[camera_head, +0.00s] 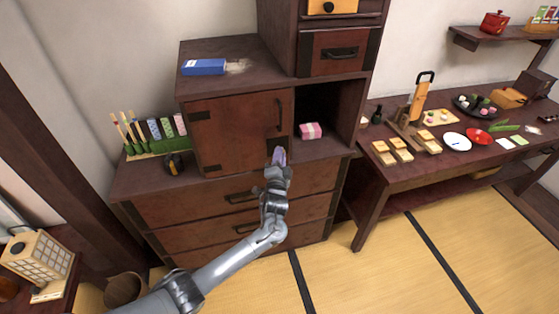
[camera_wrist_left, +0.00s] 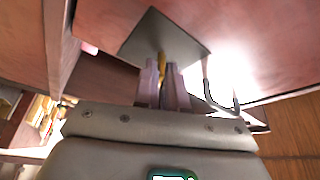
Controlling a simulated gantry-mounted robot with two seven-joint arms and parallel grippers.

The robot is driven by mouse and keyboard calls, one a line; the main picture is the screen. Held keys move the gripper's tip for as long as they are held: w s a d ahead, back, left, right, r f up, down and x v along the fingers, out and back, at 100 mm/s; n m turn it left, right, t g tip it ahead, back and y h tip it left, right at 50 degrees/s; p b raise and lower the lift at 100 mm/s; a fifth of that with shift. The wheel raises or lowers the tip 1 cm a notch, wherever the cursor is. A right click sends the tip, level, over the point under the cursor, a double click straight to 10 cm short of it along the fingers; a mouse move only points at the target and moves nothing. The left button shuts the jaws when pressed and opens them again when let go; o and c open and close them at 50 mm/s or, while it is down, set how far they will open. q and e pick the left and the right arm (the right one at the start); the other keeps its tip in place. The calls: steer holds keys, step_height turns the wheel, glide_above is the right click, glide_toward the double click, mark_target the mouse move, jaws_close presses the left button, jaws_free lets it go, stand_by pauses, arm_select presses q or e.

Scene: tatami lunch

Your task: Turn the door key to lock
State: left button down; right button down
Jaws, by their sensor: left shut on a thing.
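The reddish-brown cabinet door (camera_head: 232,130) is closed against the left part of the chest. A dark lock plate (camera_wrist_left: 170,38) sits on the door and shows in the left wrist view. A thin golden key (camera_wrist_left: 162,67) stands at the plate between the purple fingertips. My left gripper (camera_head: 279,157) is at the lower right corner of the door; in the left wrist view the gripper (camera_wrist_left: 166,85) is shut on the key. The key's tip at the plate and its exact turn angle are hard to make out. My right gripper is not in view.
A dark vertical handle (camera_head: 279,114) is on the door above my gripper. A pink box (camera_head: 311,131) sits in the open compartment on the right. A blue box (camera_head: 204,67) lies on top of the cabinet. Drawers (camera_head: 190,205) lie below the door.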

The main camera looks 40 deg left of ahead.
arm_select(q)
steer(key=shift+w+d+f+n+g+y+b, duration=0.1)
steer(key=shift+n+g+y+b, duration=0.75)
steer(key=shift+n+b, duration=1.6)
steer(key=shift+w+d+f+n+g+y+b, duration=0.15)
steer(key=shift+n+g+y+b, duration=0.15)
steer(key=shift+n+y+b, duration=2.1)
steer(key=shift+a+f+n+g+y+b, duration=0.1)
steer(key=shift+n+g+y+b, duration=0.3)
steer(key=shift+n+b, duration=2.1)
steer(key=shift+r+n+g+p, duration=0.1)
steer(key=shift+n+g+p, duration=0.25)
steer(key=shift+n+p, duration=0.75)
steer(key=c, duration=1.3)
jaws_free()
steer(key=shift+d, duration=0.15)
steer(key=shift+p+v, duration=1.35)
steer(key=shift+v, duration=4)
